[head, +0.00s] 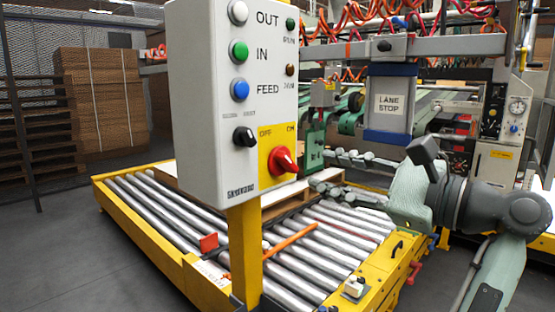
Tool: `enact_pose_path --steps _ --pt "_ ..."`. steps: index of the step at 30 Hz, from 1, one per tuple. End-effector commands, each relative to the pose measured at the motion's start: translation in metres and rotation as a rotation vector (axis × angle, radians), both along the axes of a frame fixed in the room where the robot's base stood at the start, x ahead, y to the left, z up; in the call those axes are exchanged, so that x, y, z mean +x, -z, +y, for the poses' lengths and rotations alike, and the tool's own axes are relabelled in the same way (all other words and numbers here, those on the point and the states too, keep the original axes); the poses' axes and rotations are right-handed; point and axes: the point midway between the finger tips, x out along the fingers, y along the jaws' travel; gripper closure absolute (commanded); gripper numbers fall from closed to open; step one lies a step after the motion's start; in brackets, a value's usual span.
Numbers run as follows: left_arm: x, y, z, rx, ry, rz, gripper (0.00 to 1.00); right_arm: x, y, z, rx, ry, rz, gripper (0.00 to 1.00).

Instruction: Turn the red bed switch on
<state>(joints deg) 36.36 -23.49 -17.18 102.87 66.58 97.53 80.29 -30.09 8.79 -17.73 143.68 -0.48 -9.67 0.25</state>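The red switch (284,160) is a rotary knob on a yellow plate at the lower right of the grey control box (208,100). The plate reads OFF at its upper left, with a second, less clear label at its upper right that looks like ON. I cannot tell for sure which label the knob points to.
A black knob (244,136) sits left of the red one, below blue, green and white buttons. A yellow post (245,258) carries the box. Behind is a roller conveyor (330,235) with a yellow frame.

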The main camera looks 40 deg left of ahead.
Motion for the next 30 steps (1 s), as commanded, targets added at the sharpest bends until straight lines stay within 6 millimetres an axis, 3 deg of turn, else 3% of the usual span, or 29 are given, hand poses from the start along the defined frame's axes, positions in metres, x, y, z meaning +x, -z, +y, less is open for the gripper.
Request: enact_pose_path --steps 5,18,29,30 --pt "0.001 0.0 0.01 -0.002 -0.002 0.0 0.66 0.001 0.002 -0.001 -0.005 0.001 0.008 0.6" --pt "0.005 0.0 0.072 -0.001 0.0 0.0 0.66 0.005 0.017 -0.006 -0.042 0.014 0.079 0.6" --pt "0.006 0.0 0.078 0.0 0.0 0.0 0.66 0.006 0.02 -0.007 -0.047 0.016 0.089 0.6" --pt "0.006 0.0 0.078 0.0 0.0 0.0 0.71 0.006 0.02 -0.007 -0.048 0.017 0.089 0.6"
